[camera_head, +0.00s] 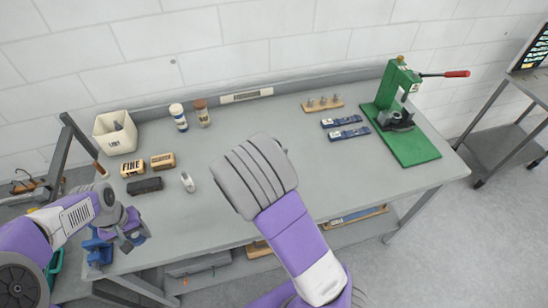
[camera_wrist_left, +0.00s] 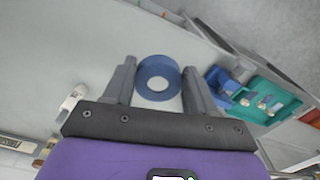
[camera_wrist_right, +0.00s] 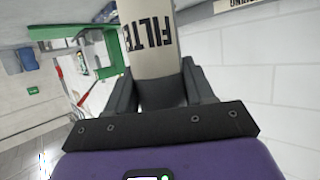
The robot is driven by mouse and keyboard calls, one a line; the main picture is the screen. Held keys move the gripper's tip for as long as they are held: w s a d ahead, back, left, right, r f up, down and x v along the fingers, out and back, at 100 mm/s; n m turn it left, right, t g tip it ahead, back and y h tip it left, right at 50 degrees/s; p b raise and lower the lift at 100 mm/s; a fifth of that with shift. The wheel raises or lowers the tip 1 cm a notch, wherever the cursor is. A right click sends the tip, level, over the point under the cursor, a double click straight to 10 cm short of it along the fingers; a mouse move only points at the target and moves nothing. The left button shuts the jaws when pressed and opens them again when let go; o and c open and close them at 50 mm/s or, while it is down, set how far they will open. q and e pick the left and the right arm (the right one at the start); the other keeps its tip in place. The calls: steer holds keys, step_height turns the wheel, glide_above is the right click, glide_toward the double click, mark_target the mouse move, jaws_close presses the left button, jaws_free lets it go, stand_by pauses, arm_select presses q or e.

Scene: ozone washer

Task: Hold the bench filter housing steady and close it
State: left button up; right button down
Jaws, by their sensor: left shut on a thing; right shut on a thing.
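My left gripper (camera_head: 128,240) is low over the bench's front left corner, beside the blue vise (camera_head: 98,250). In the left wrist view my left gripper (camera_wrist_left: 160,75) is shut on a blue ring-shaped cap (camera_wrist_left: 145,73) with a pale centre. My right gripper (camera_wrist_right: 157,75) is shut on a cream cylinder lettered FILTER (camera_wrist_right: 150,45), the filter housing body. In the head view my right forearm and hand hide the right fingertips and the cylinder. The cap and the cylinder are apart, one in each gripper.
On the grey bench (camera_head: 330,170) stand a white bin (camera_head: 115,133), two bottles, FINE and brown blocks, a black block and a small white item (camera_head: 187,182). A green press (camera_head: 398,110) with a red-handled lever stands at right. The bench's front right is clear.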

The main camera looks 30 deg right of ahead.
steer(key=shift+r, duration=0.15)
stand_by(0.5)
